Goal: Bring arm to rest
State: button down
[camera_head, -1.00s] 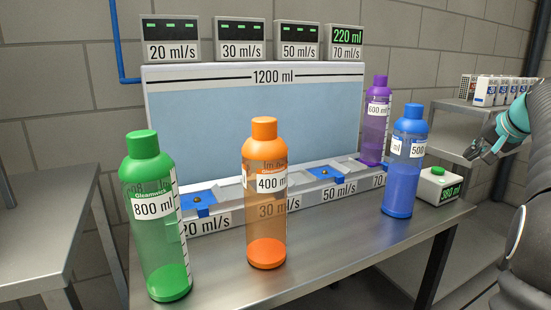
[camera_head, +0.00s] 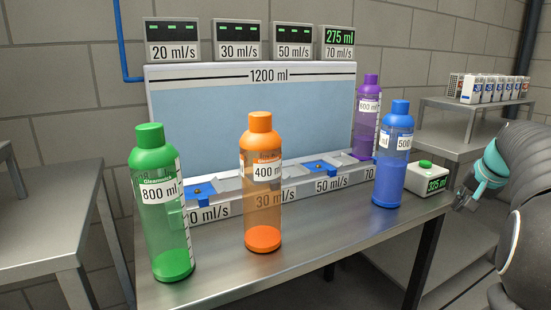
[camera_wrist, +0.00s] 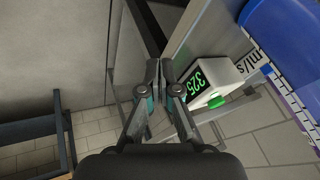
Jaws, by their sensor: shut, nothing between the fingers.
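My arm is at the right of the head view, folded beside the table. My gripper (camera_head: 463,199) is right of the table's edge, beside the small white box (camera_head: 429,180) with a green button and a green "325 ml" display. In the wrist view my gripper (camera_wrist: 158,72) is shut with its fingertips together and nothing between them. The white box (camera_wrist: 215,80) shows there just right of the fingers, with the blue bottle (camera_wrist: 285,50) at the upper right. My gripper appears apart from both.
A metal table (camera_head: 330,235) bears green (camera_head: 160,205), orange (camera_head: 262,190), blue (camera_head: 394,155) and purple (camera_head: 366,120) bottles before a 1200 ml tank (camera_head: 250,110). A shelf (camera_head: 470,105) with cartons stands at the back right. Floor between table and arm looks open.

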jog(key=s+a+f+n, duration=0.3)
jog(key=s+a, duration=0.5)
jog(key=a, duration=0.3)
jog(key=s+a+f+n, duration=0.3)
jog(key=s+a, duration=0.5)
jog(key=a, duration=0.3)
jog(key=s+a+f+n, duration=0.3)
jog(key=s+a, duration=0.5)
jog(key=a, duration=0.3)
jog(key=shift+a+f+n+g+y, duration=0.3)
jog(key=shift+a+f+g+y, duration=0.1)
jog(key=shift+f, duration=0.25)
